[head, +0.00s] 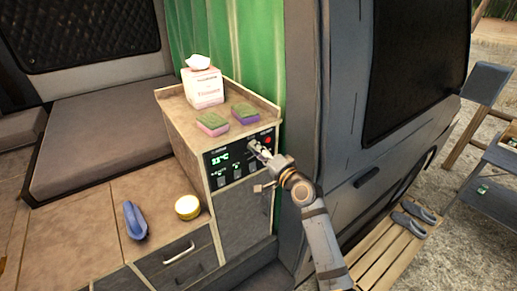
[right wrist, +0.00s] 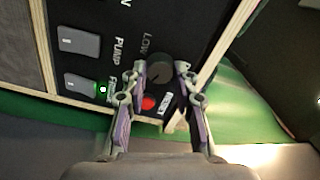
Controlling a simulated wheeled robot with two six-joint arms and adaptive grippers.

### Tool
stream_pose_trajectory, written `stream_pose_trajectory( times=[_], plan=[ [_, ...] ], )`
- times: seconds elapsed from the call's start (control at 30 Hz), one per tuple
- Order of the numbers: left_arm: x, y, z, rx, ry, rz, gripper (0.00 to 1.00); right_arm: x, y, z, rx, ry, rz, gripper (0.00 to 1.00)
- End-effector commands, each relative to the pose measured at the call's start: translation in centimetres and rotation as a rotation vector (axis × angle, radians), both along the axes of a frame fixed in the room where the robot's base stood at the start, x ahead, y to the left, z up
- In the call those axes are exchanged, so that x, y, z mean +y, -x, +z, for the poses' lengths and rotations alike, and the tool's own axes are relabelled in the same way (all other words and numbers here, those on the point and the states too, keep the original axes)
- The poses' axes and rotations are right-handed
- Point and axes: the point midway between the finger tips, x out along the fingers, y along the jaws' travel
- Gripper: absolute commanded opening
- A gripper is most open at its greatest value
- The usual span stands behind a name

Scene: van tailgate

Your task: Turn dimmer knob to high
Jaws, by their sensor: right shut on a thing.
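The black control panel (head: 226,172) is on the front of the small wooden cabinet, with a green display (head: 220,159) and several switches. The round dark dimmer knob (right wrist: 160,70) sits on this panel beside the printed word LOW, in the right wrist view. My right gripper (head: 257,148) is at the panel's upper right; in the right wrist view its fingertips (right wrist: 160,72) are shut on the knob from both sides. The knob's pointer direction is not clear. In the head view the gripper mostly hides the knob. My left gripper is in neither view.
A red button (right wrist: 148,103) lies close to the knob, between my fingers. A tissue box (head: 203,88) and two sponges (head: 244,113) stand on the cabinet top. A yellow tin (head: 187,207) and a blue object (head: 134,220) lie on the lower counter. The grey van door (head: 375,150) is right of my arm.

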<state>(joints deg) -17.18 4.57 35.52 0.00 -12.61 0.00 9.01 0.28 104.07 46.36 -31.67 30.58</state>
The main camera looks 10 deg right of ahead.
Motion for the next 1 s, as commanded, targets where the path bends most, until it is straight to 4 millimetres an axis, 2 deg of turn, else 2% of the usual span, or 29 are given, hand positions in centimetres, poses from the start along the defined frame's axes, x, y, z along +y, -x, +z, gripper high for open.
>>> stream_pose_trajectory(
  times=[0.03, 0.37, 0.4, 0.57, 0.87, 1.0],
  plan=[
    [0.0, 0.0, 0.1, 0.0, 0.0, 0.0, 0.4, 0.0, -0.1, 0.6, -0.011, -0.006, -0.003, 0.0],
    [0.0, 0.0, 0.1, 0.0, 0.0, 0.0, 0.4, 0.0, -0.1, 0.7, -0.012, -0.007, -0.003, 0.0],
    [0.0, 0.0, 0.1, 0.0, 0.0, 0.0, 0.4, 0.0, -0.1, 0.7, -0.012, -0.007, -0.003, 0.3],
    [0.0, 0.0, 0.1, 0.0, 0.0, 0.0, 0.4, 0.0, -0.1, 0.5, -0.009, -0.006, -0.002, 0.52],
    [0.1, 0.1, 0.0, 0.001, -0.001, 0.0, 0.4, 0.0, 0.1, 0.2, -0.002, -0.003, -0.001, 0.52],
    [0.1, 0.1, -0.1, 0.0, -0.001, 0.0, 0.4, -0.7, 1.4, 0.0, -0.001, 0.0, -0.002, 0.52]
  ],
)
